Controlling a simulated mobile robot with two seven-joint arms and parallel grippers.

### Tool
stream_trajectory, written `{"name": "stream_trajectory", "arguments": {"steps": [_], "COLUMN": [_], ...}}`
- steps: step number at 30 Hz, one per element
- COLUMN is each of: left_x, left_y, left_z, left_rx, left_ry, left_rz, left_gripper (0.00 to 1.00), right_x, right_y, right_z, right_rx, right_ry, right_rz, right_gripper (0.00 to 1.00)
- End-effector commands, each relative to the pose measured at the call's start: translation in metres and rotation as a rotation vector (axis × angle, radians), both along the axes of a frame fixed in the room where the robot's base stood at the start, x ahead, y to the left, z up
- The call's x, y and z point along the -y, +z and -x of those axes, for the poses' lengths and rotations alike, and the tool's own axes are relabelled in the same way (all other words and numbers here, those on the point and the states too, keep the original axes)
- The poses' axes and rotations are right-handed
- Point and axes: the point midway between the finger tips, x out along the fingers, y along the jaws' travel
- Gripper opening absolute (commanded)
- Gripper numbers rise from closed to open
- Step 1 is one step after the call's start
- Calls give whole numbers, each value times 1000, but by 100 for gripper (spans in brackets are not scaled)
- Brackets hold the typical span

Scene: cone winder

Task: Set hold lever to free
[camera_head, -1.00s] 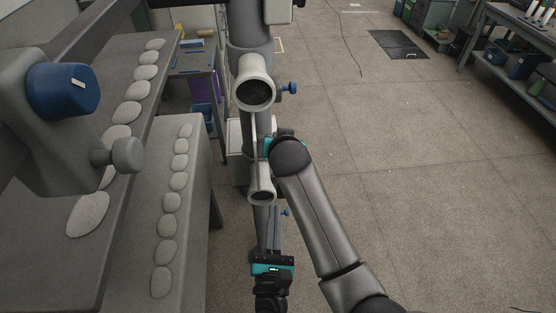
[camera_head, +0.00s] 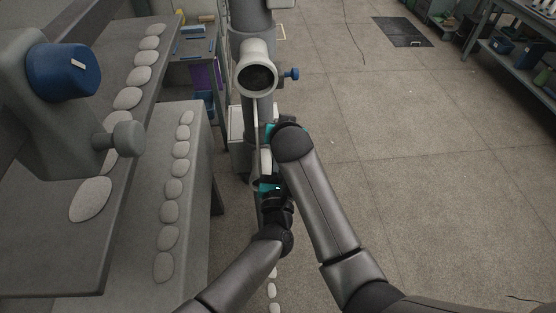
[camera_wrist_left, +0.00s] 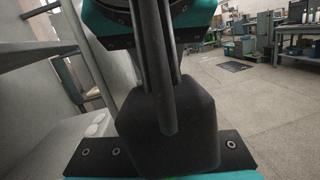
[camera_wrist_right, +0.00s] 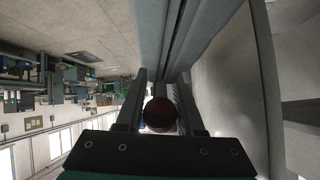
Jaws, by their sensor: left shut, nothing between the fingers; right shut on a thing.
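A dark red ball knob (camera_wrist_right: 160,114), which looks like the end of the hold lever, sits between the fingers of my right gripper (camera_wrist_right: 160,100) in the right wrist view. My right gripper is shut on it. In the head view this gripper (camera_head: 268,133) is beside the machine's grey column, and the knob and lever are hidden there. My left gripper (camera_head: 264,184) is shut and empty, just below the right one in the picture. In the left wrist view a dark bar (camera_wrist_left: 152,65) rises in front of the camera, with teal arm parts close beyond it.
A grey cylinder with a dark opening (camera_head: 258,74) and a blue knob (camera_head: 292,74) stand just above the grippers. A blue-capped machine head (camera_head: 62,72) and grey benches with pale oval pads (camera_head: 91,200) fill the left. Open floor (camera_head: 420,190) lies to the right.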

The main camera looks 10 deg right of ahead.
Motion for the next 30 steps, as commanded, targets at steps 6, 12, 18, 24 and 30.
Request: {"name": "stream_trajectory", "arguments": {"steps": [6, 12, 18, 24, 30], "left_x": [1, 1, 2, 3, 4], "left_y": [3, 4, 18, 23, 24], "left_z": [-2, -2, -10, -11, -11], "left_rx": [0, 0, 5, 15, 17], "left_ry": [0, 0, 1, 1, 1], "left_rz": [0, 0, 4, 5, 7], "left_gripper": [0, 0, 0, 0, 0], "right_x": [0, 0, 0, 0, 0], "right_y": [-1, -1, -1, -2, -5], "right_z": [0, 0, 0, 1, 2], "right_rx": [-3, -2, -2, -4, -11], "right_ry": [0, 0, 0, 2, 1], "right_rz": [0, 0, 0, 3, 4], "right_gripper": [0, 0, 0, 0, 47]}}
